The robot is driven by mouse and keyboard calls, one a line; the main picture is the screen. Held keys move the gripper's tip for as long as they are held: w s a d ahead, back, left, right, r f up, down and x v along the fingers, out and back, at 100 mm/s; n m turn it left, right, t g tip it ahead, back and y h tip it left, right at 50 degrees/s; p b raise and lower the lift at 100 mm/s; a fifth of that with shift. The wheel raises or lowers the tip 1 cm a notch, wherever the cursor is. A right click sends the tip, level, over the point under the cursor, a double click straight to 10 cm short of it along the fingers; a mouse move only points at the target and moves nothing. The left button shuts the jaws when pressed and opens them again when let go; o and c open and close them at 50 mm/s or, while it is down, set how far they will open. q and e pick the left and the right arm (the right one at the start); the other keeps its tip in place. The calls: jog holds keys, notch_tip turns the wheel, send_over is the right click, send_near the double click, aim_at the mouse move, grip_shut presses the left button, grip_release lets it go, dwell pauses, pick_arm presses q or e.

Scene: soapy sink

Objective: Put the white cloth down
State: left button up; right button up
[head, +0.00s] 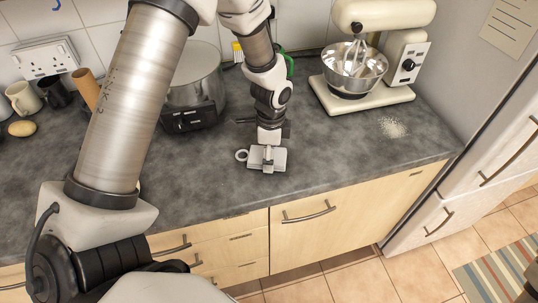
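A flat, pale grey-white piece (280,162), which I take for the white cloth, is at the middle of the dark counter, with a small ring at its left side. My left gripper (267,160) points down at it from above. Its fingers look close together and shut on the piece, though the fingertips are small here. I cannot tell whether the piece touches the counter or is just above it. My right gripper is not in view.
A cream stand mixer (385,60) with a steel bowl stands at the back right, near spilled white powder (393,127). Mugs (24,97) are at the far left. The counter's front right is clear.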

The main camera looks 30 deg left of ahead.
pick_arm(q)
jog(key=shift+w+a+f, duration=0.1)
jog(key=shift+w+a, duration=0.15)
jog(key=shift+a, duration=0.1)
jog(key=o, duration=1.4)
jog(key=shift+o, duration=0.3)
jog(key=shift+s+d, duration=0.15)
jog(key=shift+r, duration=0.25)
notch_tip(320, 180, up, 12)
jog(key=b, duration=0.1)
jog(key=shift+w+f, duration=0.15)
jog(key=shift+w, duration=0.1)
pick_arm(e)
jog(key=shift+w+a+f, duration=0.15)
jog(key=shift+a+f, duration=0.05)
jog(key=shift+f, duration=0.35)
